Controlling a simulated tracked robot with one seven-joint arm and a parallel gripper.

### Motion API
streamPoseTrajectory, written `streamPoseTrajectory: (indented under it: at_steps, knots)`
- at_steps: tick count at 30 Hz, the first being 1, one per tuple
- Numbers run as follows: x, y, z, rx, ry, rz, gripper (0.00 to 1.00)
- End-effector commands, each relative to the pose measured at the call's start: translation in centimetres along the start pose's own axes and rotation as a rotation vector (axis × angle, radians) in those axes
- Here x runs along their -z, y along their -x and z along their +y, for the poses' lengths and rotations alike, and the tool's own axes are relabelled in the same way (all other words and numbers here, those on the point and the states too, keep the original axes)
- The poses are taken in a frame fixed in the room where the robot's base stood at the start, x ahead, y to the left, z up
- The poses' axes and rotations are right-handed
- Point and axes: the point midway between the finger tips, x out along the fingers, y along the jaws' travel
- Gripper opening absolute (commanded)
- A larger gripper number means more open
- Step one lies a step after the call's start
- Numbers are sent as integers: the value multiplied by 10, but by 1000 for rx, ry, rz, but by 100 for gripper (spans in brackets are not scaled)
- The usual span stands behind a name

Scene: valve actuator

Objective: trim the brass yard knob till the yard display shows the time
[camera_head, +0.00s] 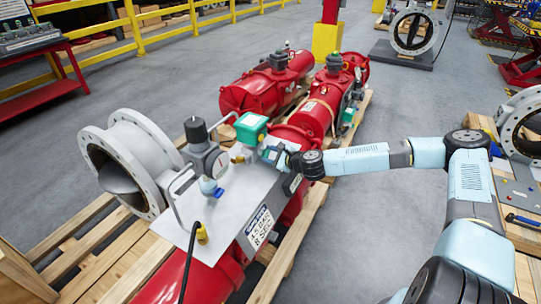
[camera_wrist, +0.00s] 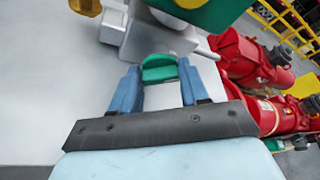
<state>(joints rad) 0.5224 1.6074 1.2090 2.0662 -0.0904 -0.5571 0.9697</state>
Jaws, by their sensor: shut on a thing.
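My gripper (camera_wrist: 160,85) has its two blue fingers on either side of a green rounded piece (camera_wrist: 160,68) and is shut on it. In the head view my gripper (camera_head: 268,153) reaches in from the right over the grey panel, just below a green-topped box (camera_head: 251,127). A brass-coloured fitting (camera_head: 240,156) sits left of the gripper. A yellow-brass piece (camera_wrist: 85,6) shows at the top left of the wrist view, apart from the fingers. A white sign (camera_head: 258,228) on the panel's front edge reads "4.5 BAR" and "8 SEC". I cannot make out a lit display reading.
The grey panel (camera_head: 220,205) lies over a red actuator on wooden pallets. A grey gauge unit (camera_head: 207,160) with tubing stands left of the gripper. A big flanged valve (camera_head: 128,165) stands further left. More red actuators (camera_head: 262,88) lie behind.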

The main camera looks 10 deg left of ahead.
Motion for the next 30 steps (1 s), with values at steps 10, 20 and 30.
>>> streamPoseTrajectory:
  at_steps: [10, 20, 30]
  knots:
    - [0, 0, 2, 6, 23, 0, 14]
    - [0, 0, 2, 6, 22, 0, 70]
    - [1, 10, 2, 6, 21, 1, 70]
